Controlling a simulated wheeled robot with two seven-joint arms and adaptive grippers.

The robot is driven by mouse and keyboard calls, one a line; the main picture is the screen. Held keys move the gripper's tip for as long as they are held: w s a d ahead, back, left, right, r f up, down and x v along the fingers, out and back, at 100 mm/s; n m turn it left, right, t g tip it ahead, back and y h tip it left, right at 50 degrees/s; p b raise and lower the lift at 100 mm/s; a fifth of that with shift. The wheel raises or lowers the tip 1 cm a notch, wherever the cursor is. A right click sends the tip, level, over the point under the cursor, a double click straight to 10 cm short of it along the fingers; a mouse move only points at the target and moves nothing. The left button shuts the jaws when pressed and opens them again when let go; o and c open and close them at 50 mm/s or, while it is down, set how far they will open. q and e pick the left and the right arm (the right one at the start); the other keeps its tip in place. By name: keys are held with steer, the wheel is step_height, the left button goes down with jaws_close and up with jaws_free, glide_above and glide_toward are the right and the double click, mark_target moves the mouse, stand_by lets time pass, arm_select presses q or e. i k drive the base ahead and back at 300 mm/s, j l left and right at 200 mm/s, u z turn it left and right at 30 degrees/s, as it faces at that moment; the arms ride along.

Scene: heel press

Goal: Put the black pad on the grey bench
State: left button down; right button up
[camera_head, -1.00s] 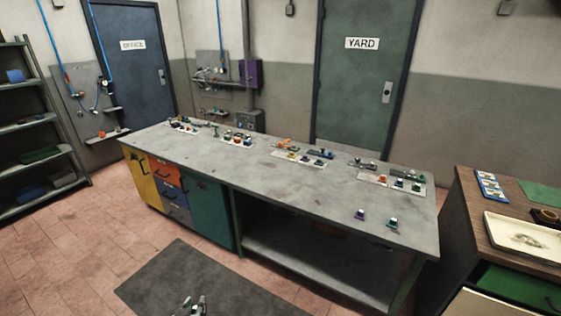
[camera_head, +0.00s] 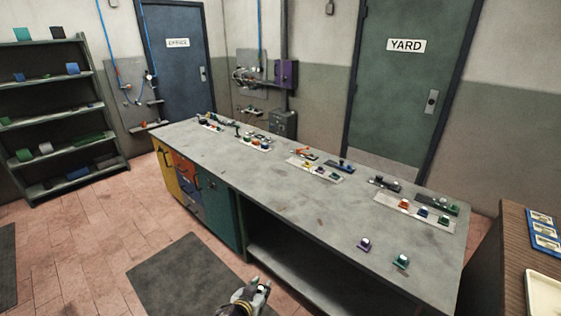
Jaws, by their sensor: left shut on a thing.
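The grey bench (camera_head: 300,200) runs across the middle of the head view, with a broad grey top. My left gripper (camera_head: 262,287) is at the bottom edge, in front of the bench and over the floor mat in the picture. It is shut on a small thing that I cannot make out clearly. I cannot pick out the black pad for certain. My right gripper is not in view.
Small coloured parts stand along the bench's far side, several on pale trays (camera_head: 414,212). A purple piece (camera_head: 364,244) and a green piece (camera_head: 401,261) stand near the front right. The bench's middle is mostly bare. A brown cabinet (camera_head: 505,262) stands at the right.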

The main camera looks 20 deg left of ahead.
mark_target(332, 226)
steer(key=i+l, duration=0.2)
steer(key=l, duration=0.2)
steer(key=i+l, duration=0.25)
steer(key=l, duration=0.15)
steer(key=i+l, duration=0.2)
steer(key=l, duration=0.2)
steer(key=i+l, duration=0.3)
steer(key=i, duration=0.15)
